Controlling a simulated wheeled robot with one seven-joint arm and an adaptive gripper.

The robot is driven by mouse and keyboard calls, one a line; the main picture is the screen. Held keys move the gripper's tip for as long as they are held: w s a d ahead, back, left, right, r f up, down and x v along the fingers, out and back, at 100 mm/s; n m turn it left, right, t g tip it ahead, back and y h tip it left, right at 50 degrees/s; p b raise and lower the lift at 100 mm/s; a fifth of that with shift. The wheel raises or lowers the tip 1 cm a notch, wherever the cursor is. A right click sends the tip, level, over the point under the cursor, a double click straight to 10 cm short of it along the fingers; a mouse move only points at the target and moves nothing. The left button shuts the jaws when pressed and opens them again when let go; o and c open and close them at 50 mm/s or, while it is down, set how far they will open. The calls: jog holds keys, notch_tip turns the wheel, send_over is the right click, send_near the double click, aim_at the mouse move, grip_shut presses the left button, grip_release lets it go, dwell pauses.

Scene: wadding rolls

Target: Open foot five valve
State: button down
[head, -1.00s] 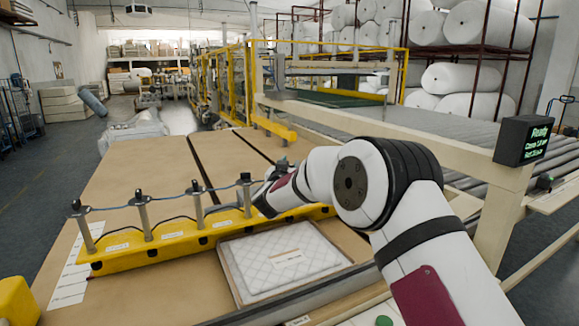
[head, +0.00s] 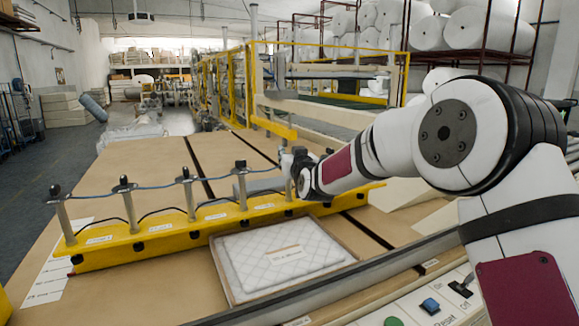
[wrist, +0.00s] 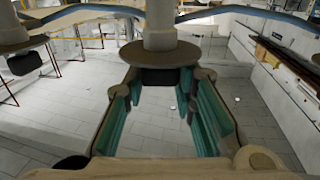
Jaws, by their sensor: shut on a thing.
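A yellow bar (head: 160,243) lies across the table and carries a row of grey posts with dark tops, joined by a blue hose. The rightmost post, foot five (head: 289,188), stands at my gripper (head: 299,168), which partly hides it. In the wrist view, my gripper (wrist: 160,92) has two teal-padded fingers on either side of a dark knob (wrist: 160,77). The knob sits against a brown disc (wrist: 156,58) on the grey post. My gripper is shut on this knob. The knob's turn position cannot be told.
The neighbouring post (head: 241,185) stands to the left of my gripper. A quilted white sample in a tray (head: 232,290) lies in front of the bar. A control panel (head: 430,305) with buttons is at the lower right. The brown table top behind the bar is mostly clear.

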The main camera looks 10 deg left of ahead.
jog(key=shift+d+f+n+g+y+b, duration=0.15)
jog(key=shift+n+g+y+b, duration=0.55)
jog(key=shift+y+b, duration=0.6)
jog(key=shift+r+n+y+b, duration=0.25)
jog(key=shift+n+y+b, duration=0.15)
jog(key=shift+n+b, duration=0.15)
jog(key=c, duration=1.3)
grip_release()
jog(key=v, duration=1.2)
jog(key=shift+r, duration=0.15)
